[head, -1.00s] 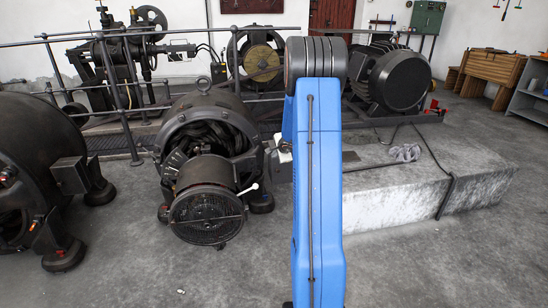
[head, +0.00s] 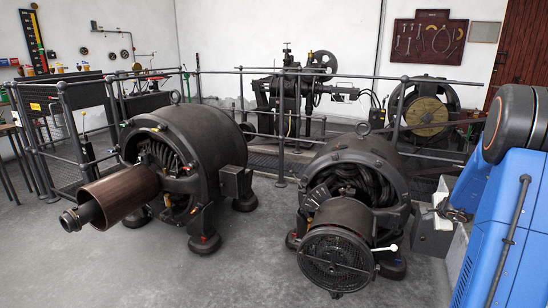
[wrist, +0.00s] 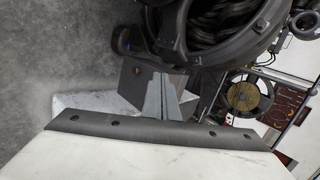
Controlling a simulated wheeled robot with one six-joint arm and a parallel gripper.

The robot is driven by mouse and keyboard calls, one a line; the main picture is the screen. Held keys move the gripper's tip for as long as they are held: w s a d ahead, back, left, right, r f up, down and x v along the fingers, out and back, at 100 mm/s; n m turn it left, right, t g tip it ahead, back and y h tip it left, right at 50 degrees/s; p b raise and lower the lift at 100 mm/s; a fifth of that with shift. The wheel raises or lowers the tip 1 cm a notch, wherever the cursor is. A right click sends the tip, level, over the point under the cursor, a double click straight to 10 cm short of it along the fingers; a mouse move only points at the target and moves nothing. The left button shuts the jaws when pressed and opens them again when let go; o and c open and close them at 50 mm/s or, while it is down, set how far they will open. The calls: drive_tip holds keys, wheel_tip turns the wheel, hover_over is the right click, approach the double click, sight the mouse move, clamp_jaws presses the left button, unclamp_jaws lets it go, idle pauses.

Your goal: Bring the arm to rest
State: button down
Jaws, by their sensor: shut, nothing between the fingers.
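My gripper (wrist: 166,97) shows in the wrist view with its two grey fingers together and nothing between them. Past the fingertips are a dark box-like part and the black frame of a dynamo (wrist: 215,30), with thick coiled windings inside. In the head view my blue arm stands at the right edge, bent at a dark joint. That dynamo (head: 362,190), with a round mesh cover at its front, stands just left of the arm. I cannot tell from these views whether the fingers touch anything.
A second, larger dynamo (head: 205,140) with a brown cylinder stands further left. A railing (head: 282,110) runs behind both, with a belt machine (head: 300,88) beyond it. A pale block edge lies by my arm. The concrete floor (head: 215,275) in front is clear.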

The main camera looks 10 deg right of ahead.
drive_tip(key=s+a+r+n+y, duration=0.1)
drive_tip(key=a+r+n+y, duration=0.2)
drive_tip(key=a, duration=0.6)
drive_tip(key=s+a+r+n+t, duration=0.1)
drive_tip(key=a+r+n, duration=0.3)
drive_tip(key=a, duration=0.5)
drive_tip(key=s+a+r+n+y, duration=0.1)
drive_tip(key=a+r+n+y, duration=0.1)
drive_tip(key=a+r, duration=0.55)
drive_tip(key=s+a+n+g+y, duration=0.1)
drive_tip(key=s+a+n, duration=0.3)
drive_tip(key=s+a, duration=0.5)
drive_tip(key=s+a+n+g, duration=0.3)
drive_tip(key=s+a+n, duration=0.2)
drive_tip(key=s+a, duration=0.65)
drive_tip(key=s+d+f+n+h, duration=0.1)
drive_tip(key=s+n, duration=0.1)
drive_tip(key=s, duration=0.5)
drive_tip(key=s+d+f+n+g+h, duration=0.1)
drive_tip(key=s+n, duration=0.1)
drive_tip(key=s, duration=0.6)
drive_tip(key=shift+f+h, duration=0.15)
drive_tip(key=shift+h, duration=0.25)
